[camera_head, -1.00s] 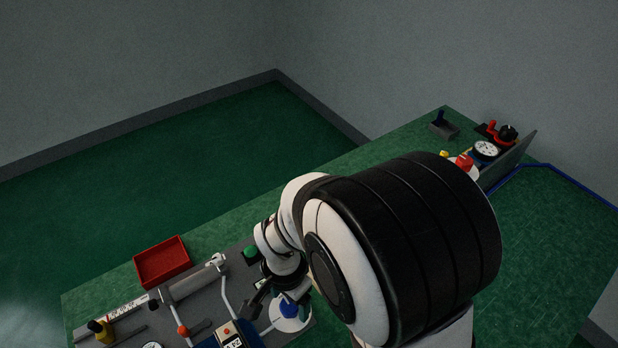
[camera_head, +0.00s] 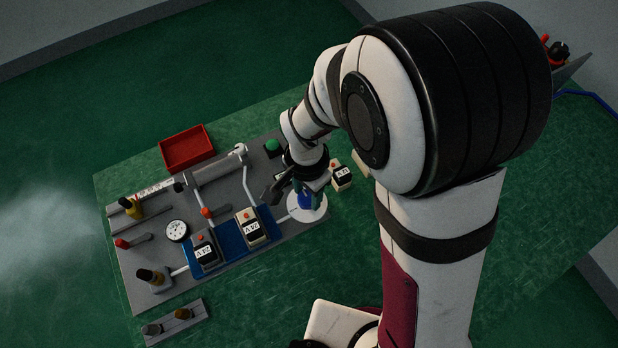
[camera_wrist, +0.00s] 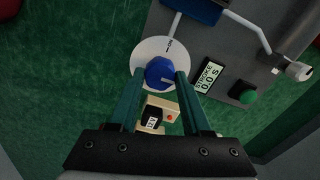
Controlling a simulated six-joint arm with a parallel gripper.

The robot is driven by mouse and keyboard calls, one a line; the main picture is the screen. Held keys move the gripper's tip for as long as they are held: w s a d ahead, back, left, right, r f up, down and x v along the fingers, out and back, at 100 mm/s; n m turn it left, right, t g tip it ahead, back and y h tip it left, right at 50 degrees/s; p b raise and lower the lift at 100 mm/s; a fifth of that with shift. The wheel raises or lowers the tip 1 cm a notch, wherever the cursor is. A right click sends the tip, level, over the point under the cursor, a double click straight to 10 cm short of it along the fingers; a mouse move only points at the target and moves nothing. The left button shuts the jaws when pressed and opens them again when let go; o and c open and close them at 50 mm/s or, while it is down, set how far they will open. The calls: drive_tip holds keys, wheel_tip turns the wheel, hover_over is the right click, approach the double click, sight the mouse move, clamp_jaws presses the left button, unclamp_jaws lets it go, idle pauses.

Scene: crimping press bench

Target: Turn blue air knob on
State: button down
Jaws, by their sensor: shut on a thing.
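The blue air knob (camera_head: 304,201) sits on a round white dial plate (camera_head: 320,212) at the right end of the grey panel. In the wrist view, the knob (camera_wrist: 159,72) stands between the two green fingers of my gripper (camera_wrist: 160,76), which is shut on it. A pale line on the knob points toward the right finger. The white dial (camera_wrist: 150,49) has a dark ON mark on its upper right part, away from that line. In the head view my gripper (camera_head: 290,190) is at the knob, and my arm partly covers this area.
The grey panel (camera_head: 150,240) carries a gauge (camera_head: 177,231), white pipes and two 24 V valves on a blue block. A green button (camera_head: 272,147) and a stroke display (camera_wrist: 208,75) are close to the knob. A red tray (camera_head: 187,148) lies behind the panel.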

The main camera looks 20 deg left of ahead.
drive_tip(key=n, duration=0.4)
drive_tip(key=shift+n, duration=0.4)
drive_tip(key=n, duration=0.4)
drive_tip(key=shift+n, duration=0.3)
drive_tip(key=n, duration=0.4)
drive_tip(key=shift+n, duration=2.1)
drive_tip(key=shift+c, duration=1.8)
unclamp_jaws()
